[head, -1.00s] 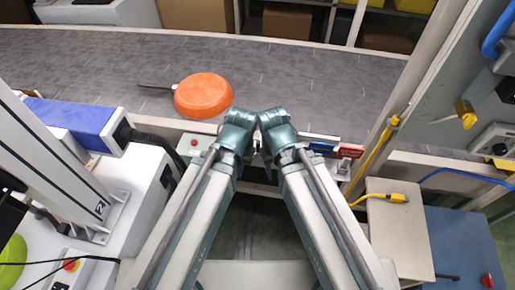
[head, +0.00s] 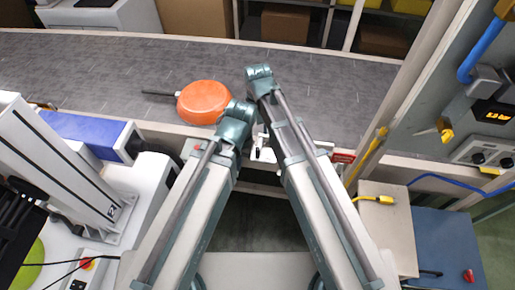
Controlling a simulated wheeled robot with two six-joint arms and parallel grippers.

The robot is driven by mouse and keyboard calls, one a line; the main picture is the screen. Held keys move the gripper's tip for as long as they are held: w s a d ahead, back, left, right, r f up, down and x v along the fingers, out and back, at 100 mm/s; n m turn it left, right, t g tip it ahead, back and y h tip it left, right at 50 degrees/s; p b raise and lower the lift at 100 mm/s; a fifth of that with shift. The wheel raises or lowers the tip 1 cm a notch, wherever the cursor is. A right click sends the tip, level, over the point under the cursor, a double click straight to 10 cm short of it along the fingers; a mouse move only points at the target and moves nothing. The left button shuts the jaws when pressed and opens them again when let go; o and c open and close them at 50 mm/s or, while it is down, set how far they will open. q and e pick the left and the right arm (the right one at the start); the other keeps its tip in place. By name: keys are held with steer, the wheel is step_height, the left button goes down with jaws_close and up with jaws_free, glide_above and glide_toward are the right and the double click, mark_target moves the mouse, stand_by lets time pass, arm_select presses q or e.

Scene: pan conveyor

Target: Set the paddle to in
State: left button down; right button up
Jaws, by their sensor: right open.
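A red label plate (head: 343,156) sits on the near rail of the conveyor, just right of my right arm. My right arm crosses the rail beside it and hides what lies to its left. I cannot make out the paddle itself or its position. My right gripper (head: 262,151) shows small and partly hidden between my two arms, near the rail. It is open, and nothing shows between its fingers. My left gripper is not in view; only the left arm shows, bent at the rail.
An orange pan (head: 204,102) lies on the grey conveyor (head: 110,70), its dark handle pointing left. A grey cabinet with a blue hose (head: 478,47) stands at right. A beige box (head: 385,230) and a blue box (head: 445,245) stand below it. A white machine with a blue part (head: 85,130) is at left.

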mark_target(258, 150)
step_height(258, 150, down, 14)
steer(key=b, duration=1.3)
steer(key=shift+r+b, duration=0.1)
steer(key=shift+b, duration=0.25)
jaws_close()
stand_by(0.5)
